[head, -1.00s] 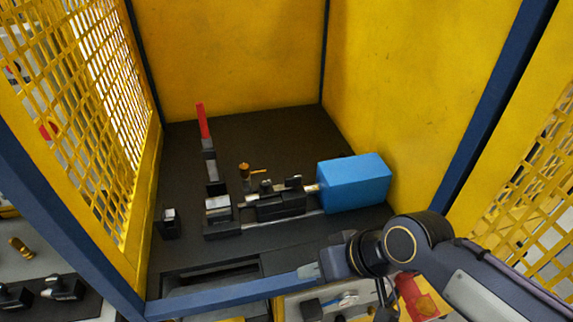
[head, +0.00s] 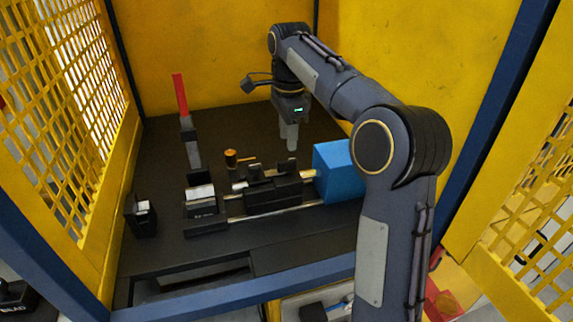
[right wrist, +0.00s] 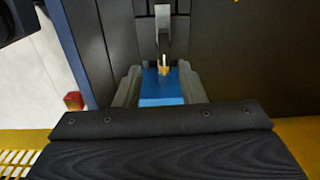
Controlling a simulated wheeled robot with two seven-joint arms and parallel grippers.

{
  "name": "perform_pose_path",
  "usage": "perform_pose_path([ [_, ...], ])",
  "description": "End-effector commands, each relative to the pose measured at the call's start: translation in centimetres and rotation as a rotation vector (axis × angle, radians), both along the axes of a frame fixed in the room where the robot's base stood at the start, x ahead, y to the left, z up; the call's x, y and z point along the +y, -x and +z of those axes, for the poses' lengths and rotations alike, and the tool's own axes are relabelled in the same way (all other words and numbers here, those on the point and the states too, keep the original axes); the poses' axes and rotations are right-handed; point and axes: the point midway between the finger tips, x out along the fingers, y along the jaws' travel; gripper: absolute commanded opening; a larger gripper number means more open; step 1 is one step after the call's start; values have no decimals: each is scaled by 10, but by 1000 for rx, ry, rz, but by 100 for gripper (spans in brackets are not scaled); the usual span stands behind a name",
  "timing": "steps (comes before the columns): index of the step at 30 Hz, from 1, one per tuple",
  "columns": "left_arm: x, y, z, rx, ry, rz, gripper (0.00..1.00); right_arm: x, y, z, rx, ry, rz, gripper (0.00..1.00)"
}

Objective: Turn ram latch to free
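A small orange-brass piece with a short side lever (head: 231,158), which looks like the ram latch, stands on the dark bench behind the black clamp blocks. The blue ram box (head: 333,172) is at the right end of the rail, partly hidden by my right arm. My right gripper (head: 289,140) points down above the bench, behind the blue box and right of the latch, touching nothing visible. In the right wrist view its two grey fingers (right wrist: 158,88) are apart, with the blue box (right wrist: 161,90) seen between them. My left gripper is not in view.
Black clamp blocks (head: 272,190) sit on the rail. A red upright lever (head: 180,95) stands at the back left, and a small black block (head: 141,218) at the front left. Yellow walls (head: 210,50) and a blue front rail (head: 230,288) enclose the bench. The back of the bench has free room.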

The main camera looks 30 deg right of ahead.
Motion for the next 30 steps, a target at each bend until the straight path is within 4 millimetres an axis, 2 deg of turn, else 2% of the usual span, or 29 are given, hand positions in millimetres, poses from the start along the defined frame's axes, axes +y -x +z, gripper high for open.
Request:
perform_pose_path([
  [1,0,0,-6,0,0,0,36,0,-4,-7,7,9,-25,36],
  [5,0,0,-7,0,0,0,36,0,-7,-16,15,15,-53,36],
  [13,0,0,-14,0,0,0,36,0,-6,-59,15,13,-50,36],
  [18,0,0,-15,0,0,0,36,0,-6,-77,12,13,-49,36],
  [29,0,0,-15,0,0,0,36,0,-6,-82,10,13,-49,36],
  [30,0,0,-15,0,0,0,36,0,-6,-82,10,13,-49,31],
])
